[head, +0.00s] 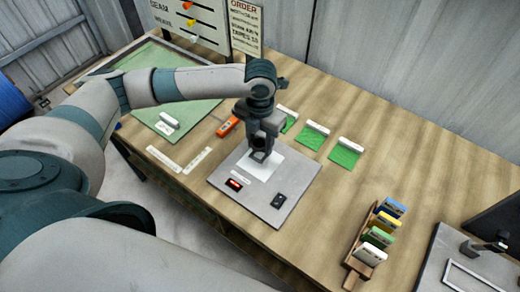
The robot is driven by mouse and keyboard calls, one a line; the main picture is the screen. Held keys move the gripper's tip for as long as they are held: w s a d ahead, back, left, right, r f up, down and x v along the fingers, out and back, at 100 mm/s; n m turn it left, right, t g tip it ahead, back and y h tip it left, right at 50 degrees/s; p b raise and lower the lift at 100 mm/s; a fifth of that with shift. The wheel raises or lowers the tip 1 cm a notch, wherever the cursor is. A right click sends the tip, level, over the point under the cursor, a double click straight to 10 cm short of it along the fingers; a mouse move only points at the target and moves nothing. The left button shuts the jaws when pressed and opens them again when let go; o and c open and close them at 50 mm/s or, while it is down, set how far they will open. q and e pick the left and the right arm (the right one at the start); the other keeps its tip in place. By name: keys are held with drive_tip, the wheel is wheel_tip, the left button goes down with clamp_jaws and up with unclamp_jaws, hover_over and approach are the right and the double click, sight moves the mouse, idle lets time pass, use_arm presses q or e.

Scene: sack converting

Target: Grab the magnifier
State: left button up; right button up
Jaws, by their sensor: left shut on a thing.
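My left gripper (260,150) points down over a white sheet (267,170) on the grey board (226,202). It is shut on a small dark thing at its fingertips, which looks like the magnifier (259,157). The fingers hide part of it, and I cannot tell whether it still touches the sheet. My right gripper is out of view.
A black item (278,201) and a red-and-black item (234,184) lie on the board. An orange tool (228,126) and green swatches (345,154) lie behind. A wooden rack (360,244) with coloured cards stands right. Bare wood lies between board and rack.

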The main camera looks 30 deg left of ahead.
use_arm(q)
drive_tip(key=s+d+r+b, duration=0.3)
drive_tip(key=s+d+r, duration=0.2)
drive_tip(key=d+r, duration=0.3)
drive_tip(key=shift+s+d, duration=0.2)
drive_tip(key=shift+d, duration=1)
drive_tip(key=shift+a+f, duration=0.1)
